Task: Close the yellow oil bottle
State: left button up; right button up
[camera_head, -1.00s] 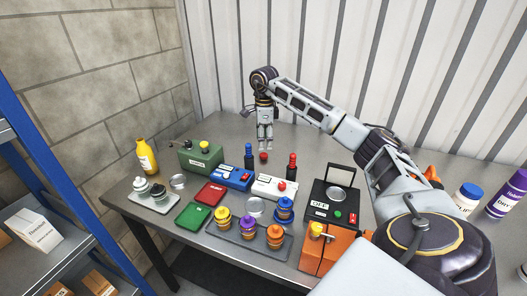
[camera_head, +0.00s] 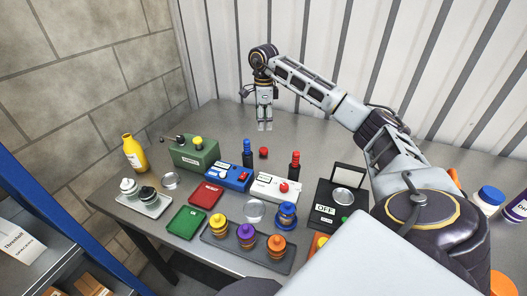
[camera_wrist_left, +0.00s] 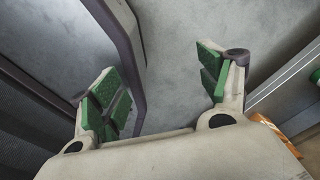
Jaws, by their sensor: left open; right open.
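The yellow oil bottle (camera_head: 134,155) stands upright at the far left of the table in the head view. Its neck is at the top; whether a cap sits on it is too small to tell. My right gripper (camera_head: 264,128) points down above and behind that red piece, open and empty, well to the right of the yellow bottle. My left gripper (camera_wrist_left: 165,90) shows only in the left wrist view, its green-padded fingers spread wide with nothing between them.
A green box (camera_head: 196,155) with a yellow knob stands just right of the bottle. Blue and white switch boxes, red and green trays (camera_head: 187,222) and a rack of coloured knobs (camera_head: 215,238) crowd the table's front. The back of the table (camera_head: 220,115) is clear. A blue-framed shelf is at left.

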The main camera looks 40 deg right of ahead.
send_over(264, 149)
jog(key=f, duration=0.7)
jog(key=shift+s+a, duration=0.15)
jog(key=shift+a, duration=0.05)
jog(key=shift+f, duration=0.95)
notch_tip(264, 149, down, 3)
jog(key=shift+f+p, duration=0.1)
jog(key=shift+p, duration=0.4)
jog(key=shift+f, duration=0.85)
pick_arm(q)
jog(key=shift+s+d+r, duration=0.15)
jog(key=shift+d+r, duration=0.15)
jog(key=shift+d, duration=0.2)
jog(key=shift+s+d+r, duration=0.1)
jog(key=shift+d+r, duration=0.15)
jog(key=shift+d, duration=0.25)
jog(key=shift+a, duration=0.1)
